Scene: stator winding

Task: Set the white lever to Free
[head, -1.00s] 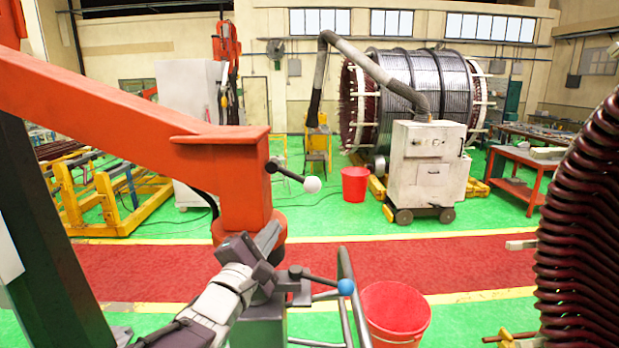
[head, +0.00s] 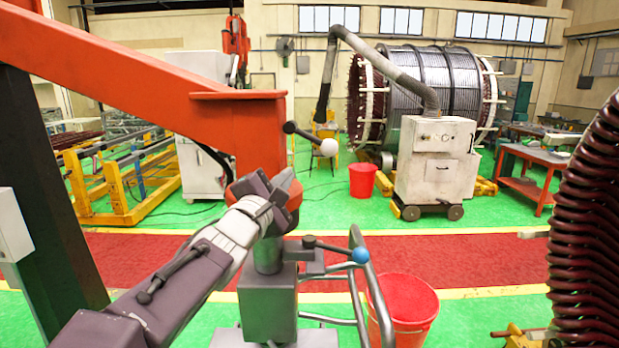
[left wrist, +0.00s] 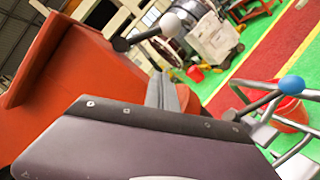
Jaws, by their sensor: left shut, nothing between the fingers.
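The white lever (head: 328,147) is a dark rod with a white ball end. It sticks out to the right from the orange post of the machine (head: 262,130). It also shows in the left wrist view (left wrist: 169,24), pointing up and right. My left gripper (head: 287,182) is shut and empty, in front of the orange post, below and left of the white ball and apart from it. In the left wrist view its fingers (left wrist: 166,92) are together below the lever. I see no Free marking. My right gripper is not in view.
A second lever with a blue ball (head: 360,255) juts from the grey pedestal (head: 268,305) below. Bent metal tubes (head: 358,290) and a red bucket (head: 408,300) stand to its right. Dark red coils (head: 590,220) fill the right edge. The air right of the white ball is clear.

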